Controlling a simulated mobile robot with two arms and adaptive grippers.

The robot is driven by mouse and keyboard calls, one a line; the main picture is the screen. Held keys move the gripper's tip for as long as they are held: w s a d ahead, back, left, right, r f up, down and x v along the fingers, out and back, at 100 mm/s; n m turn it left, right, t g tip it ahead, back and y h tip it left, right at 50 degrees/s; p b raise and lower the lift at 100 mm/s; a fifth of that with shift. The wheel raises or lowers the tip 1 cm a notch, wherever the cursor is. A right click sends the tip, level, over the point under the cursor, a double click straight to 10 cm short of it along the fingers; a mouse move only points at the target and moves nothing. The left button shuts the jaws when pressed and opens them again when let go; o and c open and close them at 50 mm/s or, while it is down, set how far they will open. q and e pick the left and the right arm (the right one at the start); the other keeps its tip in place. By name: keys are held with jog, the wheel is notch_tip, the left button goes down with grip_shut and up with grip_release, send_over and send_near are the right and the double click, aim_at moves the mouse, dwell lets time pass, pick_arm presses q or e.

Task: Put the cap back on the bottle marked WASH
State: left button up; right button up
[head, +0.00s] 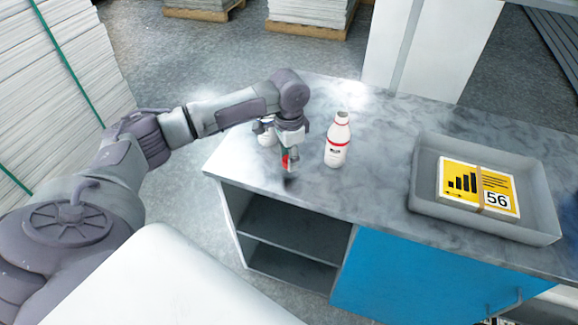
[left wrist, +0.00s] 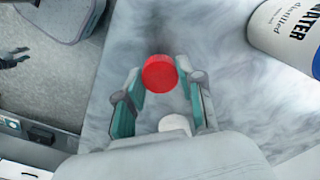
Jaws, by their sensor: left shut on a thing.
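In the head view a white bottle (head: 337,140) with red bands stands upright on the grey worktop. Its label is too small to read, and I cannot tell whether its mouth is bare. My left gripper (head: 289,160) is to the left of this bottle, apart from it, over the front left part of the worktop. It is shut on a red cap (head: 286,162). In the left wrist view the red cap (left wrist: 160,73) sits between the two fingertips. My right gripper does not show.
A second bottle (head: 267,136), partly hidden behind my left gripper, reads WATER in the left wrist view (left wrist: 292,32). A grey tray (head: 427,180) with a yellow card marked 56 (head: 478,190) is at the right. The worktop (head: 390,125) between bottle and tray is clear.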

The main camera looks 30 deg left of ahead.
aim_at(338, 140)
pick_arm(q)
jog(key=w+d+r+b, duration=0.1)
jog(key=d+r+b, duration=0.1)
jog(key=d+r, duration=0.5)
jog(key=d, duration=0.4)
jog(key=shift+w+d+r, duration=0.2)
jog(key=shift+w+d, duration=0.1)
jog(key=shift+w, duration=0.1)
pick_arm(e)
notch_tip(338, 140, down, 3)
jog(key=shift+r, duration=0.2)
pick_arm(q)
jog(key=shift+f, duration=0.1)
